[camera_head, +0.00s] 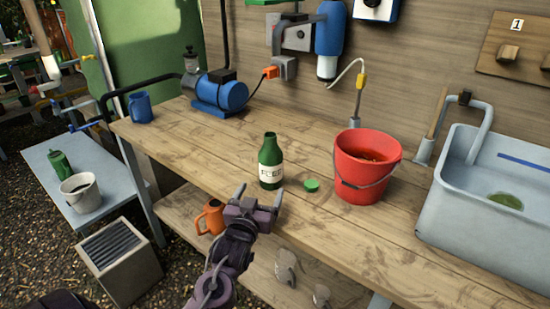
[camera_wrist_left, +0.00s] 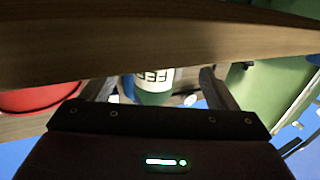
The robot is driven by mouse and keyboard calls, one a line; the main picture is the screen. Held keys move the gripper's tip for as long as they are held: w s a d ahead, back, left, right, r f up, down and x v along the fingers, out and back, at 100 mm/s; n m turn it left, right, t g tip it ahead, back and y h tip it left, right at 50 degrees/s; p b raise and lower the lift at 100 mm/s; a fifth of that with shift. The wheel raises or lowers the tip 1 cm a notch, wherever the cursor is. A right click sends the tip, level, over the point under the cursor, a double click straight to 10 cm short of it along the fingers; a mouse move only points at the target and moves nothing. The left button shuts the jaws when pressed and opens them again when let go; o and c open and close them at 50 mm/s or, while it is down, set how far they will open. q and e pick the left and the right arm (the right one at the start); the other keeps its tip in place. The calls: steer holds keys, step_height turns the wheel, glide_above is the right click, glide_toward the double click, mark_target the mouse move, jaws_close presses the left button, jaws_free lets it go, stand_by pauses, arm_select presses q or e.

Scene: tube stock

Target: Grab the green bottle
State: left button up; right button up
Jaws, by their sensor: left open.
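The green bottle (camera_head: 270,160) with a white label stands upright on the wooden bench near its front edge, its cap off. A green cap (camera_head: 312,185) lies on the bench to its right. My left gripper (camera_head: 259,193) is open and empty, just in front of the bottle at the bench's front edge, its fingers pointing towards it. In the left wrist view the bottle (camera_wrist_left: 153,85) shows between the two spread fingers, partly hidden by the gripper body and by a wooden edge across the top. I cannot tell if anything touches it. My right gripper is not in view.
A red bucket (camera_head: 367,165) stands right of the bottle, a grey sink (camera_head: 480,220) further right. A blue pump (camera_head: 220,92) and blue mug (camera_head: 140,107) are at the back left. An orange mug (camera_head: 211,217) sits on the shelf below. The bench (camera_head: 215,140) left of the bottle is clear.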

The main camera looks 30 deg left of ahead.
mark_target(267, 179)
arm_select(q)
steer(key=shift+r+x, duration=0.25)
steer(key=shift+x, duration=0.85)
steer(key=x, duration=0.5)
steer(key=shift+w+d+f, duration=0.1)
steer(key=shift+d, duration=0.15)
steer(key=shift+c, duration=0.4)
steer(key=c, duration=1.2)
